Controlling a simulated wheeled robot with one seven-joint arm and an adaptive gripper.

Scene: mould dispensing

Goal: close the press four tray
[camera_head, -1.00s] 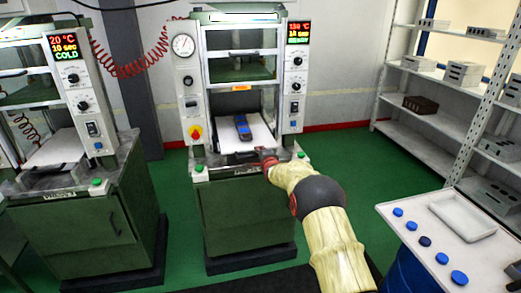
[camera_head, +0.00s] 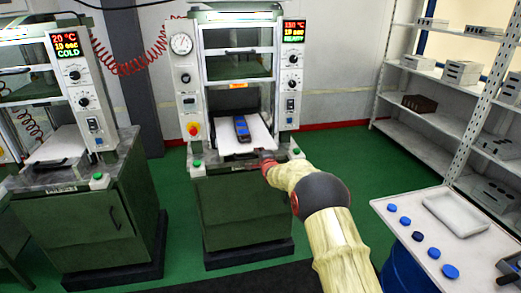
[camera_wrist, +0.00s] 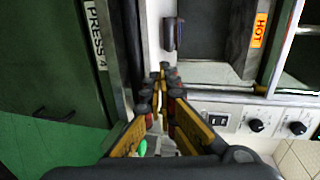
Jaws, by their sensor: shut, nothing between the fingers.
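Press four (camera_head: 235,200) is the middle press in the head view; its label (camera_wrist: 98,37) shows in the wrist view. Its white tray (camera_head: 258,135) lies in the press opening, with a dark and blue mould (camera_head: 242,129) on it. I cannot tell how far the tray stands out. A dark handle (camera_wrist: 173,33) shows at the front in the wrist view. My gripper (camera_head: 266,160) is at the right front of the opening, low by the tray's front edge. In the wrist view its fingertips (camera_wrist: 163,76) are together and empty, apart from the handle.
A second press (camera_head: 90,215) stands at the left. A table (camera_head: 400,235) with several blue discs and a pale dish (camera_head: 460,214) is at the right, before a shelf rack (camera_head: 440,120). A green button (camera_wrist: 168,147) lies close to my fingers. A HOT label (camera_wrist: 259,30) marks the press.

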